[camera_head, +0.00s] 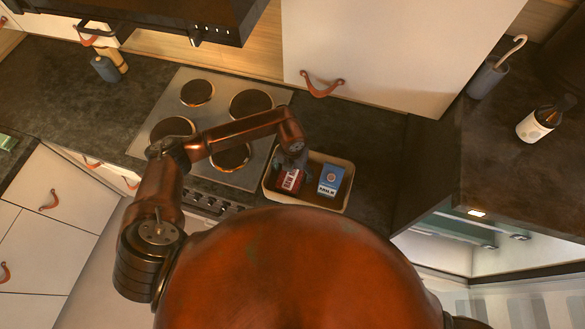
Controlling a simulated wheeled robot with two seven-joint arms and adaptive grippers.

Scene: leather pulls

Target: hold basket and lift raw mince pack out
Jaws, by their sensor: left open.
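The basket (340,164) is a shallow tan tray on the dark counter, right of the stove. Inside it, at the left, lies a red pack with white lettering (291,180), which looks like the raw mince pack. A blue and white box (331,180) is in the basket to its right. My left gripper (292,162) is at the basket's left part, over the upper end of the red pack. It is open; its fingers are small and partly hidden, and I cannot tell whether they touch the pack. My right gripper is not in view.
The stove (180,130) with several round hotplates lies under my left arm. A white cabinet door (390,50) with a leather pull hangs behind the basket. A white-labelled bottle (538,124) and a grey holder (486,78) stand at the right. Counter right of the basket is clear.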

